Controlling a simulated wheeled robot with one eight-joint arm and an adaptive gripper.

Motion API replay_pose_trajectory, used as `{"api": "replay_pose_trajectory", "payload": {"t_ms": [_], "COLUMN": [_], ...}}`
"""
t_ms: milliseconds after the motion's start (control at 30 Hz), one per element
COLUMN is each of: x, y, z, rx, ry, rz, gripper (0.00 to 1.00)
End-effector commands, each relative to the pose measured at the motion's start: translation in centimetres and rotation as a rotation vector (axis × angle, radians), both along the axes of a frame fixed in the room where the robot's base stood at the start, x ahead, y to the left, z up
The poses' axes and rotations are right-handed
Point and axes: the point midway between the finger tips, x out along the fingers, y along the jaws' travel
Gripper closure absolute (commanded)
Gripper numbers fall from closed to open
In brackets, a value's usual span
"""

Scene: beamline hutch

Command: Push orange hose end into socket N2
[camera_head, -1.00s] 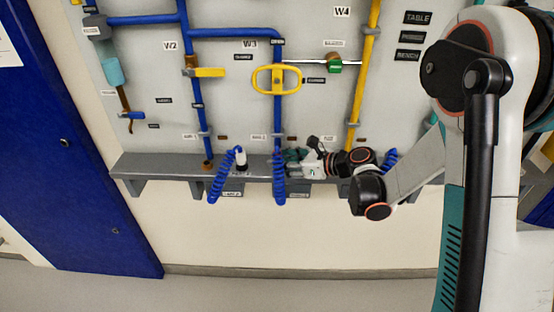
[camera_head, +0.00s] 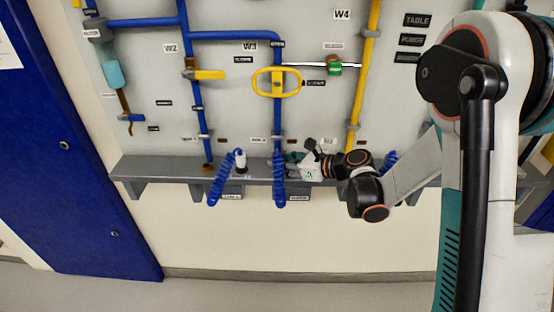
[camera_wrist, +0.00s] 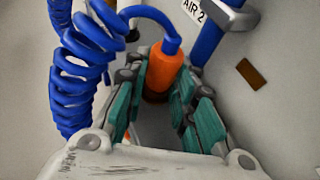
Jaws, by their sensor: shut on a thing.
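The orange hose end (camera_wrist: 166,68) stands between the teal finger pads of my gripper (camera_wrist: 158,98) in the wrist view. My gripper is shut on it. A blue hose leaves its top and runs to a blue coil (camera_wrist: 80,75) at the left. A darker ring shows at its lower end; I cannot tell if it touches a socket. In the head view my gripper (camera_head: 293,161) is at the grey shelf (camera_head: 150,170), just right of a hanging blue coil (camera_head: 279,180). The orange end is too small to make out there. I cannot read an N2 label in either view.
A blue pipe (camera_wrist: 208,42) with an "AIR 2" label stands close right of my fingers. Above the shelf are a yellow valve handle (camera_head: 277,82) and a yellow pipe (camera_head: 364,75). Another coil (camera_head: 222,180) with a white end hangs left. The floor below is clear.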

Motion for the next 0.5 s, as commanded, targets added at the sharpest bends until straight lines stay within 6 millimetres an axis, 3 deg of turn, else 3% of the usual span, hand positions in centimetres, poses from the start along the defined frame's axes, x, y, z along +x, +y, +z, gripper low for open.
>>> {"api": "replay_pose_trajectory", "payload": {"t_ms": [500], "x": [0.01], "y": [0.00], "z": [0.47], "rx": [0.001], "ry": [-0.001], "rz": [0.000], "gripper": [1.00]}}
